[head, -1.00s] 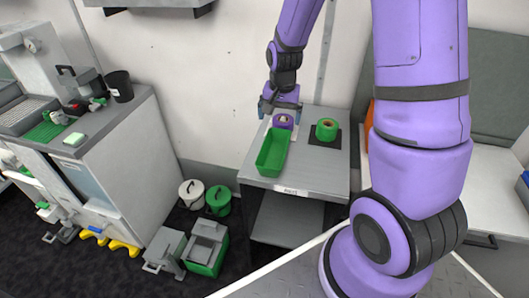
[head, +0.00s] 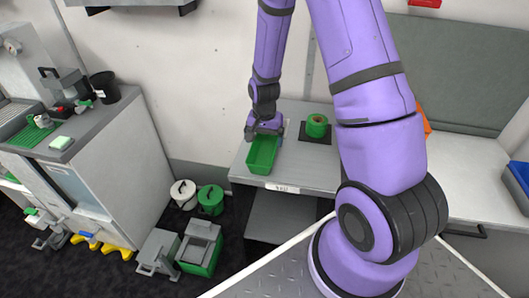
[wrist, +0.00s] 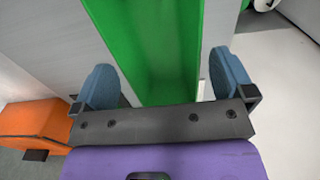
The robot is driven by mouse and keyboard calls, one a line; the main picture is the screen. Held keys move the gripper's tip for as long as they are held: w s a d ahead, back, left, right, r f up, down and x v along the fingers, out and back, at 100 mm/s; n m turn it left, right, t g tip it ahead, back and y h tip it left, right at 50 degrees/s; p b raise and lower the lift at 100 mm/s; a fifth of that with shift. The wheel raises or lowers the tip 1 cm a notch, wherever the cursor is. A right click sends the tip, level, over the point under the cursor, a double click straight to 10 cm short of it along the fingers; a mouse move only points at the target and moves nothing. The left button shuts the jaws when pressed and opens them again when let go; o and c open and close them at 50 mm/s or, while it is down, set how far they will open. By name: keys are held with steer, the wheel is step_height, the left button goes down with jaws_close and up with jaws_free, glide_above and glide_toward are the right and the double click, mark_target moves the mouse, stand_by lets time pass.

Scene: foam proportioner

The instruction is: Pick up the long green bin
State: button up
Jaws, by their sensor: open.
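The long green bin (head: 262,157) sits on the grey side table, toward its left front. My gripper (head: 265,128) is at the bin's far end, pointing down. In the wrist view the bin (wrist: 160,50) runs up between the two blue fingertips of my gripper (wrist: 165,85), one on each side of it. The jaws are open, with a gap visible beside the right finger; contact on the left is unclear. The bin's far end in the head view is hidden by my gripper.
A green roll (head: 316,126) stands on a dark mat right of the bin on the table (head: 315,172). A white lidded pot (head: 183,193) and a green one (head: 210,199) stand on the floor to the left. An orange object (wrist: 35,125) shows in the wrist view.

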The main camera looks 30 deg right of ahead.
mark_target(265, 156)
steer(key=shift+s+f, duration=0.15)
steer(key=shift+f, duration=2.05)
steer(key=shift+c, duration=0.5)
steer(key=c, duration=0.6)
steer(key=shift+r, duration=0.1)
